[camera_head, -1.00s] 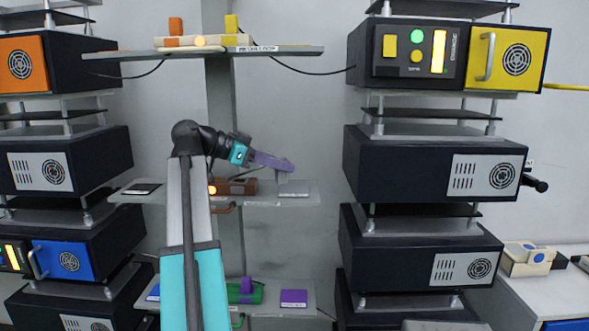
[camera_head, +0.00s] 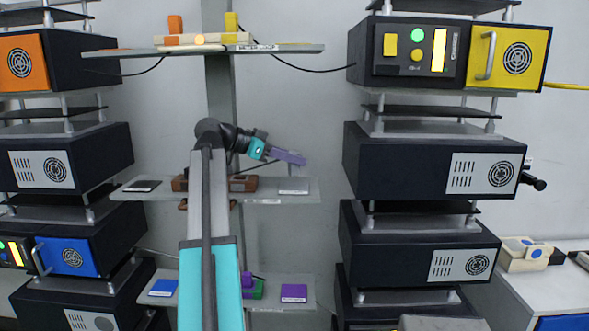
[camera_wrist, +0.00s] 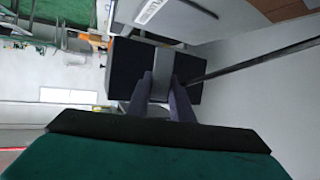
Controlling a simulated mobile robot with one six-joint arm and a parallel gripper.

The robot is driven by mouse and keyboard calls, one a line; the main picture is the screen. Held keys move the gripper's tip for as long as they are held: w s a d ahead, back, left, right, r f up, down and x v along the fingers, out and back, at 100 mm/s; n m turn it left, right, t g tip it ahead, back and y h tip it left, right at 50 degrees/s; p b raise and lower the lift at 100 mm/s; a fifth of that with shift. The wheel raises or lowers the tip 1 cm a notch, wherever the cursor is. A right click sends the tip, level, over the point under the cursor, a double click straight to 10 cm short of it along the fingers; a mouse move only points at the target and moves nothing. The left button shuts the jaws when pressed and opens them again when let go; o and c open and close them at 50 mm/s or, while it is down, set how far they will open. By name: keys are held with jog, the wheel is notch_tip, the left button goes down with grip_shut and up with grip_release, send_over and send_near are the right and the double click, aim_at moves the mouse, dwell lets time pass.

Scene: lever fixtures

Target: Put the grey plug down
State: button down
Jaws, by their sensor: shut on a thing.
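My gripper (camera_head: 302,160), with purple fingers, is above the right part of the middle shelf. It is shut on the grey plug (camera_wrist: 163,70), which shows between the two fingers in the wrist view. In the head view the plug is a small, faint grey shape just under the fingertips, hard to make out against the wall. A flat grey pad (camera_head: 294,187) lies on the shelf below the gripper. I cannot tell whether the plug touches it.
The middle shelf (camera_head: 305,197) also holds a brown block (camera_head: 243,184) and a dark flat pad (camera_head: 142,186). The upper shelf (camera_head: 300,49) is overhead. A lower shelf has a purple pad (camera_head: 293,293). Black equipment (camera_head: 400,160) stands to the right.

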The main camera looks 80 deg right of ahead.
aim_at(289, 167)
jog(key=shift+d+f+p, duration=0.15)
jog(key=shift+f+p, duration=0.55)
jog(key=shift+f, duration=1.05)
jog(key=shift+f, duration=0.15)
jog(key=c, duration=1.6)
grip_release()
jog(key=shift+o, duration=0.2)
jog(key=shift+r, duration=0.2)
jog(key=b+v, duration=0.3)
jog(key=v, duration=0.9)
jog(key=shift+f, duration=0.1)
